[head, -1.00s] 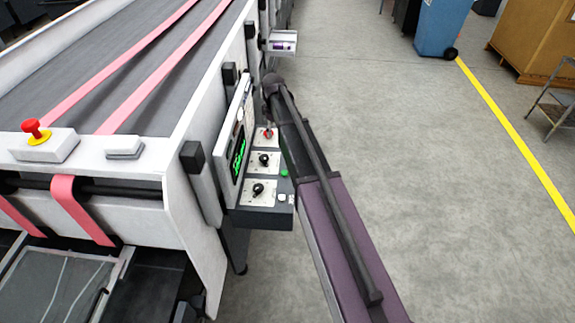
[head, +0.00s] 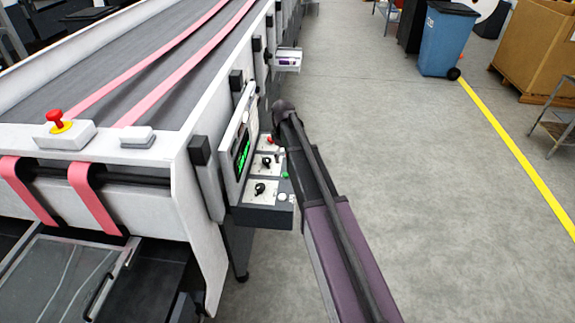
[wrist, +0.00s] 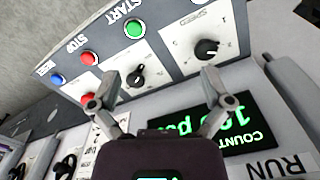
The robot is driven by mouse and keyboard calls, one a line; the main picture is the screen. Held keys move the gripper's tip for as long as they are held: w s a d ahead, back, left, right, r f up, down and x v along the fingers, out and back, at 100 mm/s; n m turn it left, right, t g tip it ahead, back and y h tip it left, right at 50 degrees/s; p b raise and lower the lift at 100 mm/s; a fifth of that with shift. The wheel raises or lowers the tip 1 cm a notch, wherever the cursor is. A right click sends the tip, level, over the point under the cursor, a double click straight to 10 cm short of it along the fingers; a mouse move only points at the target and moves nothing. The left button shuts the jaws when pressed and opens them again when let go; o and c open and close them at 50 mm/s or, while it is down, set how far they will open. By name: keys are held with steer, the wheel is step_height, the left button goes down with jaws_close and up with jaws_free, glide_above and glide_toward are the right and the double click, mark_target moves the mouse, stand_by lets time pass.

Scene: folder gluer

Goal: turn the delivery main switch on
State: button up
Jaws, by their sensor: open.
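A grey control panel (head: 262,215) with white plates juts from the machine's side. In the wrist view the panel (wrist: 165,65) shows upside down. It has a black rotary knob (wrist: 135,78), a second black knob (wrist: 206,49) on a plate that seems to read SPEED, and a red knob (wrist: 88,99) partly behind my left finger. I cannot read which is the delivery main switch. My gripper (wrist: 158,80) is open and empty, its fingers spread in front of the panel, with the first black knob between them in the picture. The head view hides the gripper behind my arm.
A green START button (wrist: 135,29), a red STOP button (wrist: 88,58) and a blue button (wrist: 57,79) line the panel's edge. A lit green counter display (wrist: 225,125) is close to my right finger. Open floor (head: 420,200) lies right of the machine.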

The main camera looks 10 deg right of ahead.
steer(key=shift+s+f, duration=0.3)
steer(key=shift+s, duration=0.4)
steer(key=shift+s, duration=0.1)
steer(key=s+f+m+b, duration=0.3)
steer(key=s+f+b, duration=0.1)
steer(key=s, duration=0.4)
steer(key=s+f+m+b, duration=0.3)
steer(key=s+b, duration=0.1)
steer(key=s, duration=0.5)
steer(key=s+f+m+b, duration=0.3)
steer(key=s+f+b, duration=0.1)
steer(key=s, duration=0.5)
steer(key=shift+d+f, duration=0.35)
stand_by(0.4)
